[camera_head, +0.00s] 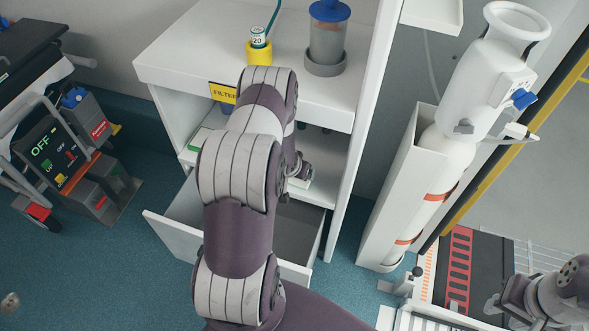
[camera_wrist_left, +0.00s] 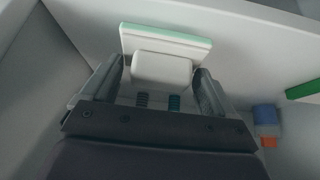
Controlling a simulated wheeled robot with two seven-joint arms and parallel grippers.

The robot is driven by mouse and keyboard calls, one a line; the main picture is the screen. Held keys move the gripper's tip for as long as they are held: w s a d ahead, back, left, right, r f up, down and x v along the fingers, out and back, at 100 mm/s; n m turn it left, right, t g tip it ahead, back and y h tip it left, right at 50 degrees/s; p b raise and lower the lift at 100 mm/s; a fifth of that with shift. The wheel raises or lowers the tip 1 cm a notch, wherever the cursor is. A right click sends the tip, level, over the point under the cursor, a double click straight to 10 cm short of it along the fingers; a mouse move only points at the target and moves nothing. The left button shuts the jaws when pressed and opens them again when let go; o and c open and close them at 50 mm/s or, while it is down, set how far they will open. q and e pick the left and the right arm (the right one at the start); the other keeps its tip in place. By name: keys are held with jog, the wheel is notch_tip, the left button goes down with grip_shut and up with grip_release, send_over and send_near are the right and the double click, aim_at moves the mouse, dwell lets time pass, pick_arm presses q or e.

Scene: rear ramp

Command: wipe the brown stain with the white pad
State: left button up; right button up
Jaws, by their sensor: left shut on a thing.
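The white pad (camera_wrist_left: 168,40), a flat plate with a pale green edge and a blocky white handle, shows in the left wrist view. My left gripper (camera_wrist_left: 158,72) has its fingers on either side of the handle and is shut on it. In the head view my left arm reaches into the white cabinet and hides most of that gripper; a pale edge, perhaps the pad, shows beside the wrist. My right gripper (camera_head: 512,301) is at the lower right, small and partly cut off; its jaws cannot be made out. I see no brown stain in either view.
The white cabinet (camera_head: 180,68) has a pulled-out drawer (camera_head: 172,235) under the arm. A jar (camera_head: 327,40) and a yellow holder (camera_head: 259,52) stand on top. A white cylinder (camera_head: 447,150) stands right, a machine (camera_head: 70,150) left. Blue floor lies between.

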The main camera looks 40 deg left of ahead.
pick_arm(q)
jog(key=shift+f+b, duration=0.8)
jog(key=shift+f, duration=0.25)
jog(key=shift+w, duration=0.1)
